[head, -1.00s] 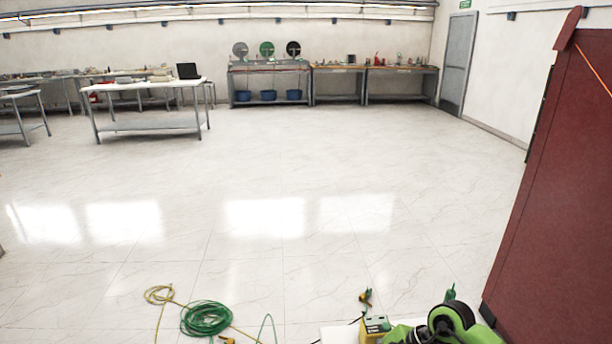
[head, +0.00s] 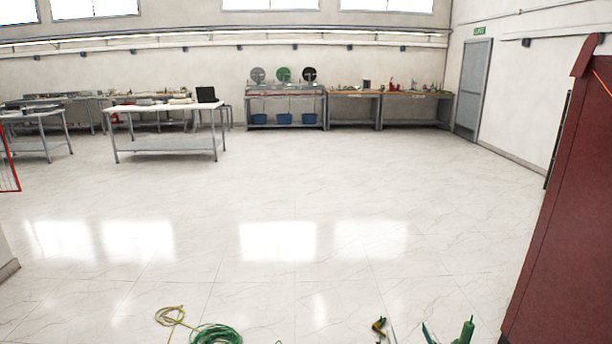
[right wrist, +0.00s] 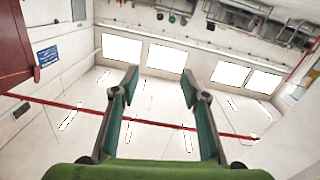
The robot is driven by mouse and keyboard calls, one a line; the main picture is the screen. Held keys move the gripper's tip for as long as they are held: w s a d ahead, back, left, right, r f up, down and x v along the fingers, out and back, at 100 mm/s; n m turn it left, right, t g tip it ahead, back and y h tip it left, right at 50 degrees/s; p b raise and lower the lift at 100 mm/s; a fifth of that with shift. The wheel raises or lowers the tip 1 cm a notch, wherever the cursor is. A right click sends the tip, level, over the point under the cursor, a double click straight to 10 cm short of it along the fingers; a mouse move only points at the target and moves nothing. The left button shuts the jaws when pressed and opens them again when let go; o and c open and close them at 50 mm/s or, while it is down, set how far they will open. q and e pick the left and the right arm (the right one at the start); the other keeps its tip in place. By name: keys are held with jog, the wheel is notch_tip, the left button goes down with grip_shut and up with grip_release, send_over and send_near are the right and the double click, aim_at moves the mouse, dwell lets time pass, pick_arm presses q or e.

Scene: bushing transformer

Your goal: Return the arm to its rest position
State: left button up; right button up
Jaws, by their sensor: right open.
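My right gripper (head: 450,332) shows at the bottom right of the head view. Only its two green fingers rise into the picture, apart from each other. In the right wrist view the same gripper (right wrist: 159,84) is open, with nothing between its fingers. That view looks up past the fingers at walls and bright windows. My left gripper is in neither view.
A dark red cabinet (head: 570,215) stands at the right, near my right gripper. A white table (head: 165,108) stands far off. The middle floor is clear.

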jog(key=s+d+f+m+g+h, duration=0.2)
jog(key=s+d+f+g, duration=0.3)
jog(key=f, duration=0.4)
jog(key=s+a+f+n+g+y, duration=0.1)
jog(key=s+a+f+g, duration=0.2)
jog(key=s, duration=0.4)
jog(key=s+f+g, duration=0.3)
jog(key=s+f, duration=0.2)
jog(key=s, duration=0.2)
jog(key=s+a+f+n+g+y, duration=0.1)
jog(key=s+a+f+g, duration=0.2)
jog(key=s, duration=0.4)
notch_tip(320, 180, down, 27)
jog(key=s+d+g, duration=0.1)
jog(key=s+g, duration=0.1)
jog(key=s+d+f, duration=0.3)
jog(key=s+f, duration=1.3)
jog(key=s, duration=0.1)
jog(key=shift+s+d+f+n+g, duration=0.15)
jog(key=shift+s+f+n+g, duration=0.15)
jog(key=shift+g, duration=0.1)
